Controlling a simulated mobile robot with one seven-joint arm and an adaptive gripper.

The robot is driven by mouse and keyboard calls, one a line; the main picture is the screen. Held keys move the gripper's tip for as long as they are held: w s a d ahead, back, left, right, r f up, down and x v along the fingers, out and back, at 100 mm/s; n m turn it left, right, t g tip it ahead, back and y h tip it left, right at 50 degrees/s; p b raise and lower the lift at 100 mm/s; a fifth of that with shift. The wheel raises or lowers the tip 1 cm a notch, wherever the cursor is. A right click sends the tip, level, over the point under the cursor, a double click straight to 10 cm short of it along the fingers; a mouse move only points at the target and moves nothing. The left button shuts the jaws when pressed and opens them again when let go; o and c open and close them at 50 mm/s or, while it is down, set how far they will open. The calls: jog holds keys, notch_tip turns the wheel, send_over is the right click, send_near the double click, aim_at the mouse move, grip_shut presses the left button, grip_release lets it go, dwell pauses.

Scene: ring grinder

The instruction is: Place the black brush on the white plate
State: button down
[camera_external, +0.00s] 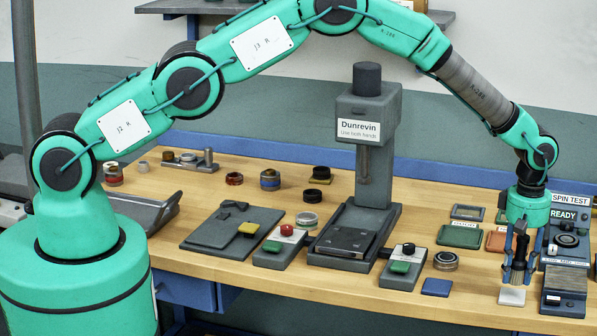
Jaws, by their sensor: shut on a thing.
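My gripper (516,274) points straight down at the right end of the bench. It is shut on a dark, slim thing, which I take to be the black brush (518,256), though the fingers hide much of it. The white plate (512,298) is a small pale square on the bench near its front edge. The gripper and the dark thing are right above the plate in the picture. I cannot tell whether the brush touches the plate.
A spin test unit (567,243) stands close to the gripper's right, with a dark ribbed box (565,289) in front. Orange (497,242) and green (460,236) trays lie to the left. A blue square (437,287) and a grey press (368,150) stand further left.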

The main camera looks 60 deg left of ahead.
aim_at(516, 281)
jog(key=shift+f, duration=1.7)
jog(key=shift+f, duration=0.15)
jog(key=c, duration=1.2)
grip_release()
jog(key=shift+r, duration=0.2)
notch_tip(516, 281, up, 12)
